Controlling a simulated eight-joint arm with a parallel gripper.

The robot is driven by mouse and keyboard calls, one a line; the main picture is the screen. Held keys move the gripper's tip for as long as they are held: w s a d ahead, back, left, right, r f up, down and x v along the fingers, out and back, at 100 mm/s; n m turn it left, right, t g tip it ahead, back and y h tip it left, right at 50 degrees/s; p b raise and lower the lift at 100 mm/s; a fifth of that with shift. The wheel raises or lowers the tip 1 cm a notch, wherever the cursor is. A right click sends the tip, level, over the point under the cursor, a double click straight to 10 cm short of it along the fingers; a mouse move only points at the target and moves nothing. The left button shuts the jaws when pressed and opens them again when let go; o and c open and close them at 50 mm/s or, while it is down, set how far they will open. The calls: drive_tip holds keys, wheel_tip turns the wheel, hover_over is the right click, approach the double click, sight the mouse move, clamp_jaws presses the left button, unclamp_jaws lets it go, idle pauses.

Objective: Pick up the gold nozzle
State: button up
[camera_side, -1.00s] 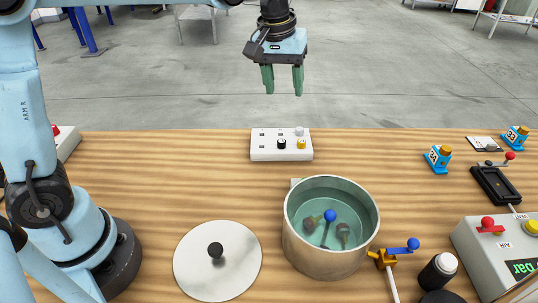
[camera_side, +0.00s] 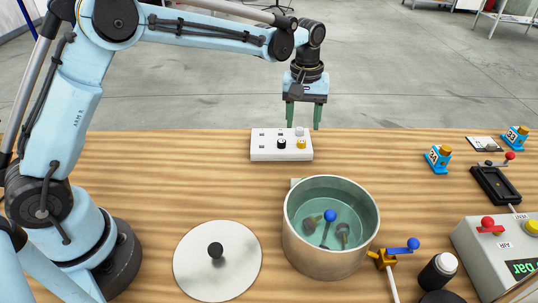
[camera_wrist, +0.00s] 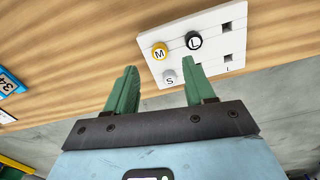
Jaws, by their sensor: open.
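The gold nozzle (camera_side: 301,144) stands in the white rack (camera_side: 265,154) near the far edge of the wooden table. In the wrist view the gold nozzle (camera_wrist: 160,51) has a round top marked M. My gripper (camera_side: 303,128) is open and empty, pointing down above the back of the rack. In the wrist view, my gripper's (camera_wrist: 160,66) green fingers are spread, with the gold nozzle appearing just beyond the gap between their tips. A gap to the nozzle seems to remain, but its height is hard to tell.
A black nozzle (camera_side: 281,144) marked L and a silver nozzle (camera_side: 299,131) marked S stand close by in the rack. In front is a metal pot (camera_side: 299,250) of liquid with tools. A round lid (camera_side: 190,268) lies left. A blue holder (camera_side: 436,161) stands right.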

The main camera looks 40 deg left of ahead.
sight(302, 141)
drive_tip(key=shift+f, duration=2.75)
clamp_jaws()
